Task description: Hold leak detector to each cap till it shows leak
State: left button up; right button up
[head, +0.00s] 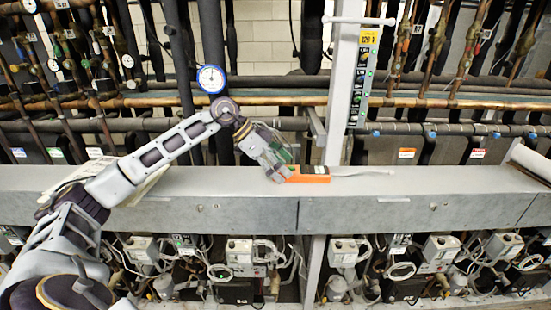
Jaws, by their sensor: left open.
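The leak detector (308,175) is an orange body with a thin pale probe stretching to the right. It lies on top of the long grey beam. My left gripper (284,175) is open at the detector's left end, pointing down to the right. I cannot tell whether its fingers touch the detector. The wrist and fingers hide part of the detector's left end. Small caps may sit on the pipes behind, but they are too small to tell apart. My right gripper is not in view.
The grey beam (430,190) runs across the picture, its top mostly clear to the right. A grey upright post (345,90) with labels rises behind the detector. A blue-rimmed gauge (211,79) and copper pipes (450,102) stand behind. Compressors (245,258) fill the space below.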

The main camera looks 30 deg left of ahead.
pick_arm(q)
jog(key=shift+w+d+f, duration=0.15)
jog(key=shift+d+f, duration=0.15)
jog(key=shift+f, duration=0.15)
jog(key=shift+c, duration=0.4)
jog(key=c, duration=0.8)
jog(key=shift+w+r+p, duration=0.1)
jog(key=shift+r+p, duration=1.8)
jog(key=shift+p, duration=0.15)
jog(key=shift+c, duration=0.2)
jog(key=shift+r+p, duration=1.1)
jog(key=shift+r, duration=0.1)
